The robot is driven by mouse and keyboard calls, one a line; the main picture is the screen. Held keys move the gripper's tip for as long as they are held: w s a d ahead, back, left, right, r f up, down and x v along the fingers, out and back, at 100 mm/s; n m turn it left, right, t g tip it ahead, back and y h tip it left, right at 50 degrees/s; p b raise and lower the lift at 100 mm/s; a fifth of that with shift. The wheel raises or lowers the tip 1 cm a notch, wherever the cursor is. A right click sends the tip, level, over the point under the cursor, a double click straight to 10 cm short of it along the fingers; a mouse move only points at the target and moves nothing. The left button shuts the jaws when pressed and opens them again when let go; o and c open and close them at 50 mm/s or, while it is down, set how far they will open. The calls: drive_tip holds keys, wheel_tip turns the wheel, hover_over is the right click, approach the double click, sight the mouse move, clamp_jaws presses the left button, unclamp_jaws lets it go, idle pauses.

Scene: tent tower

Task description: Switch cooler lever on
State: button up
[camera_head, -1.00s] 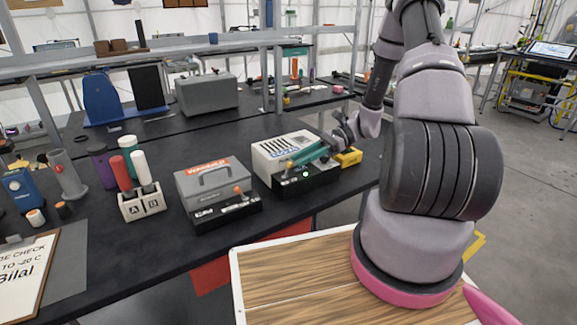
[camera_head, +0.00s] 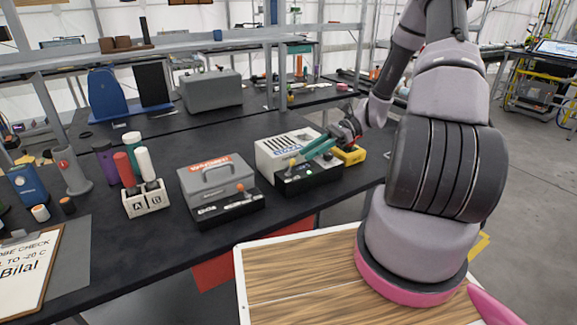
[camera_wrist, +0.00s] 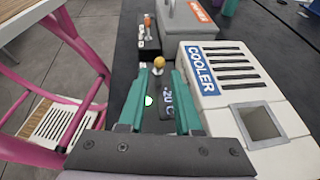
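The cooler (camera_head: 284,148) is a white box with dark slots on the bench; its blue COOLER label (camera_wrist: 201,69) shows in the wrist view. A black base along its front carries the cooler lever, with a yellow-orange knob (camera_head: 293,162). In the wrist view the knob (camera_wrist: 159,63) is just beyond the fingertips, between their lines. A lit green-white spot (camera_wrist: 149,100) and a ".20 C" marking show on the base. My gripper (camera_head: 308,153) has teal fingers, apart and empty, above the base to the knob's right. I see no contact with the knob.
A grey box with a red label and handle (camera_head: 217,175) stands left of the cooler, with its own orange-knobbed lever (camera_head: 240,188). A yellow block (camera_head: 350,154) lies right of the cooler. A bottle holder (camera_head: 146,200) stands farther left. Bench front is mostly clear.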

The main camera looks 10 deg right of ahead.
sight(283, 175)
drive_tip(key=x, duration=0.9)
drive_tip(key=shift+a+f, duration=0.1)
drive_tip(key=shift+a, duration=0.15)
clamp_jaws()
